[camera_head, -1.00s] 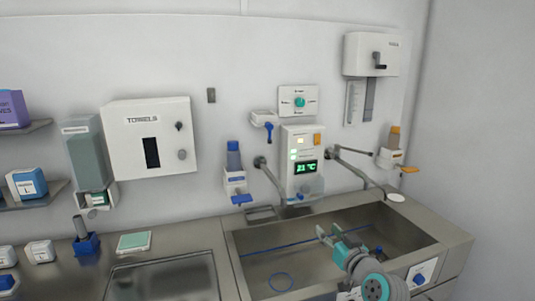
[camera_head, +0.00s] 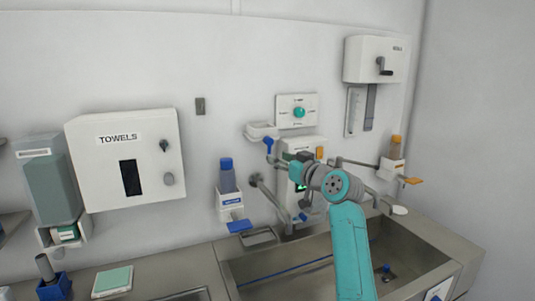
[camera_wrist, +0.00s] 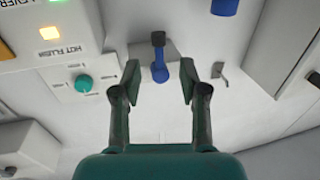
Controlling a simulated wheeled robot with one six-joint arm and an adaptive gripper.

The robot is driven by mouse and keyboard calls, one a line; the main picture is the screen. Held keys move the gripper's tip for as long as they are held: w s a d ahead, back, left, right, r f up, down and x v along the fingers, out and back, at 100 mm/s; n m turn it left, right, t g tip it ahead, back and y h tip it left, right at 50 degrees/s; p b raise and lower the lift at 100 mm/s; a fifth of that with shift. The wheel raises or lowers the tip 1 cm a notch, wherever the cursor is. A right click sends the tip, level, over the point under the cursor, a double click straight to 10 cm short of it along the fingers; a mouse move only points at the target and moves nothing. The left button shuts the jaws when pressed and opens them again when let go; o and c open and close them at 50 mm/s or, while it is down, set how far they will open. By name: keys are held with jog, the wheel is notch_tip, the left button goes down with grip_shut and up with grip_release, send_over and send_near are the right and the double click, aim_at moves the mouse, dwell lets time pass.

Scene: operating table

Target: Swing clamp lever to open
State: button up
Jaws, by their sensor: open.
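The clamp lever is a short blue lever (camera_head: 268,145) on a small white wall bracket (camera_head: 258,131), just left of the panel with the teal knob. In the wrist view the blue lever (camera_wrist: 160,73) shows between my two fingers, with a dark knob-like part at its top in the picture. My gripper (camera_wrist: 160,80) is open, with one finger to each side of the lever. I see no clear contact, and the depth between fingertips and lever is hard to judge. In the head view my gripper (camera_head: 285,163) is raised close below and right of the lever.
The knob panel (camera_head: 297,111) is right of the bracket. The control box (camera_head: 319,145) is partly behind my wrist. A blue-topped bottle dispenser (camera_head: 228,185) and towel box (camera_head: 130,160) are to the left. The sink (camera_head: 300,262) lies below. A small grey hook (camera_wrist: 220,73) shows beside my right finger.

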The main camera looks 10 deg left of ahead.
aim_at(269, 153)
jog(key=x, duration=0.6)
jog(key=shift+w+a+f, duration=0.1)
jog(key=shift+w+a, duration=0.05)
jog(key=shift+w, duration=0.1)
grip_shut()
